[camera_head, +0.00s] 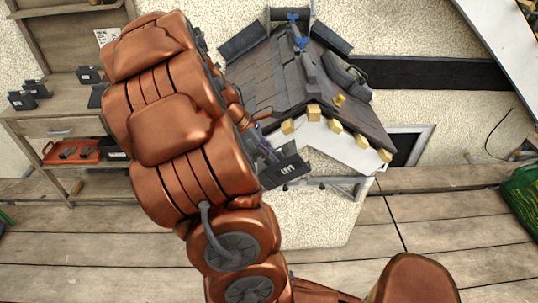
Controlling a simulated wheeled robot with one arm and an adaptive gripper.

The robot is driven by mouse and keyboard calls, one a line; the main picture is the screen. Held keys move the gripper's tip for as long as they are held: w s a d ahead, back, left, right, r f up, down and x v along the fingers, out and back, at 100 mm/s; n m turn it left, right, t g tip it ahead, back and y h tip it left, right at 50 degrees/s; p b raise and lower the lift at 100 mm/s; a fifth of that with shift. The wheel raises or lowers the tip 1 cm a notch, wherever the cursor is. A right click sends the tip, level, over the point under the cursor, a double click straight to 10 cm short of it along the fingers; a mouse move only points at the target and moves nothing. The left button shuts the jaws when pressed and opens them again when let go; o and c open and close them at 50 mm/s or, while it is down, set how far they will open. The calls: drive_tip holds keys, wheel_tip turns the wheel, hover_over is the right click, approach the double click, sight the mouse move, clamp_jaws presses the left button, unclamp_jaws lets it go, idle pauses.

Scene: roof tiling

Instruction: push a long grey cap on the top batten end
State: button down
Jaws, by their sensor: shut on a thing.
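A dark grey cap (285,171) with small white lettering hangs just below and left of the model roof's gable. My gripper (264,148) is shut on this cap; its fingers are small and partly hidden behind my copper-coloured arm. The roof (285,75) has dark tiles and a pale gable front. Several bare, yellowish batten ends stick out along its sloping edges. The top batten end (314,111) is near the peak, up and right of the held cap. The cap looks apart from the batten ends, though depth is hard to tell.
More dark caps (22,100) stand on the wooden bench (60,128) at the left, with a red tray (72,151) on the shelf below. A yellow piece (340,99) sits on the roof. A green bag (522,200) is at the right. Open plank flooring lies in front.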

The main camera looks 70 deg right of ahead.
drive_tip(key=w+d+p, duration=0.1)
drive_tip(key=w+d, duration=0.3)
drive_tip(key=d, duration=0.6)
drive_tip(key=shift+w, duration=0.3)
idle(0.6)
drive_tip(key=shift+w+d+p, duration=0.3)
drive_tip(key=shift+d+p, duration=0.2)
drive_tip(key=shift+d, duration=0.2)
drive_tip(key=shift+w+d+p, duration=0.35)
drive_tip(key=shift+d+p, duration=0.15)
drive_tip(key=shift+d, duration=0.25)
drive_tip(key=shift+w+d+p, duration=0.3)
drive_tip(key=shift+d+p, duration=0.2)
drive_tip(key=shift+d, duration=0.2)
idle(2.6)
drive_tip(key=c, duration=1.1)
unclamp_jaws()
drive_tip(key=shift+r, duration=0.2)
